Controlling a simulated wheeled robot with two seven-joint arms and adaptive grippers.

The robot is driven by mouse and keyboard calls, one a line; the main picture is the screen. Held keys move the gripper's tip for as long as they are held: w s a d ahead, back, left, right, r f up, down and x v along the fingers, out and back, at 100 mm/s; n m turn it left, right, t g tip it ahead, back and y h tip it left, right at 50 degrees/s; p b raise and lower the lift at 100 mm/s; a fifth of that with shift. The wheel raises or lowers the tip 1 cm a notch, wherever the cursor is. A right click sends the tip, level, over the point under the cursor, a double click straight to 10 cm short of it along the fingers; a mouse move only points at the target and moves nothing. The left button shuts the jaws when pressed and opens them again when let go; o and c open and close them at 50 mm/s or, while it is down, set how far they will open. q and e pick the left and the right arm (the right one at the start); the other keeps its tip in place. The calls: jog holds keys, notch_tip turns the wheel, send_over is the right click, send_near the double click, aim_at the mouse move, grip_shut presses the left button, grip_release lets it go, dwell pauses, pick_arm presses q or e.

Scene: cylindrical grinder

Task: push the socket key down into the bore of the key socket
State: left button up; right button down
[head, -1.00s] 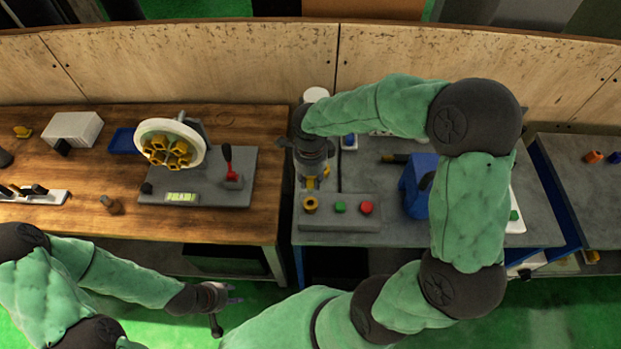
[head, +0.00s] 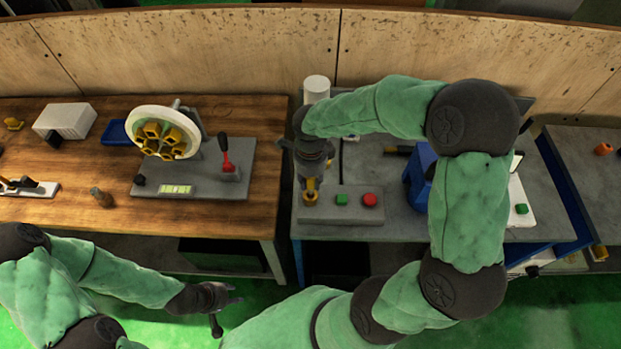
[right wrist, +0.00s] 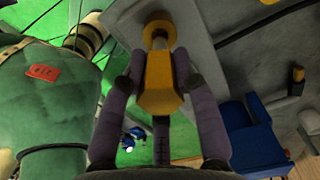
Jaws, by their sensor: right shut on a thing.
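My right gripper (head: 311,182) is shut on the yellow socket key (right wrist: 160,82), which shows between the fingers in the right wrist view. The key points down at the key socket (right wrist: 157,28), a yellow ring on the left part of the grey button box. In the head view the key's lower end meets the socket, and the gripper covers most of both. I cannot tell how far the key is in the bore. My left gripper (head: 232,291) is empty, with fingers apart, over the green floor in front of the wooden bench.
The grey button box (head: 328,219) carries a green button (head: 341,199) and a red button (head: 370,200) right of the socket. A blue object (head: 418,178) stands further right. A white cylinder (head: 316,88) stands behind my right gripper. A fixture with a red lever (head: 225,157) is on the wooden bench.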

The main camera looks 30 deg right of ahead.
aim_at(311, 188)
jog(key=shift+b, duration=0.65)
dwell(1.6)
jog(key=shift+f+b, duration=2.1)
jog(key=shift+f, duration=0.2)
jog(key=c, duration=0.9)
grip_release()
jog(key=shift+r, duration=0.1)
jog(key=shift+o, duration=0.2)
notch_tip(311, 188, up, 12)
